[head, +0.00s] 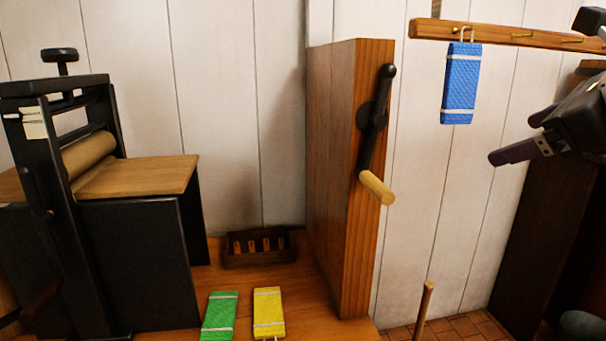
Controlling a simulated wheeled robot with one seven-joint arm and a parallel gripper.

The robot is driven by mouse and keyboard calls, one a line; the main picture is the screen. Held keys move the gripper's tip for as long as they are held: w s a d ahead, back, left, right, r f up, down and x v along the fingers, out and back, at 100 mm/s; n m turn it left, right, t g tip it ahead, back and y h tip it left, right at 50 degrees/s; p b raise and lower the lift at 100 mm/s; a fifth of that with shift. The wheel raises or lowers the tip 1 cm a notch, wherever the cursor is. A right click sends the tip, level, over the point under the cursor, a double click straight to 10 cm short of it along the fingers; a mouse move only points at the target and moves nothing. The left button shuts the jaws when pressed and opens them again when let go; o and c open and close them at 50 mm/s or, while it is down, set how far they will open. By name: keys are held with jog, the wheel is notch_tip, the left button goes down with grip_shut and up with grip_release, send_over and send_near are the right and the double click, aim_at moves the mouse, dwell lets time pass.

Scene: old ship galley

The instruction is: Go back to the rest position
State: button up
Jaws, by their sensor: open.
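My gripper (522,133) is at the right of the head view, open and empty, with its fingers pointing left. A blue cloth-like block (460,84) with white bands hangs by a loop from a hook on the wooden rail (478,32), to the left of my gripper and apart from it. A green block (219,314) and a yellow block (268,312), each with white bands, lie on the wooden counter (275,285) at the bottom. The green one is partly cut off by the frame edge.
A black press with a roller (90,155) stands at the left. A tall wooden panel (335,170) carries a black crank with a pale handle (376,187). A small slatted crate (259,248) sits behind the blocks. A wooden stick (424,308) stands near the tiled floor.

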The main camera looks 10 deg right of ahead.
jog(key=a+f+n+g, duration=0.2)
jog(key=a+f+n, duration=0.35)
jog(key=f, duration=0.25)
jog(key=a+f+n+g, duration=0.1)
jog(key=a+f+n, duration=0.4)
jog(key=f+n, duration=0.25)
jog(key=s+a+f+n+g+h, duration=0.1)
jog(key=s+a+f+n, duration=0.2)
jog(key=f+n, duration=0.5)
jog(key=s+a+f+n+g, duration=0.1)
jog(key=s+a+f+n, duration=0.3)
jog(key=f+n, duration=0.3)
notch_tip(320, 180, down, 4)
jog(key=shift+a+r+n+g+h, duration=0.1)
jog(key=shift+a+n+g+h, duration=0.15)
jog(key=shift+n+g+h, duration=0.15)
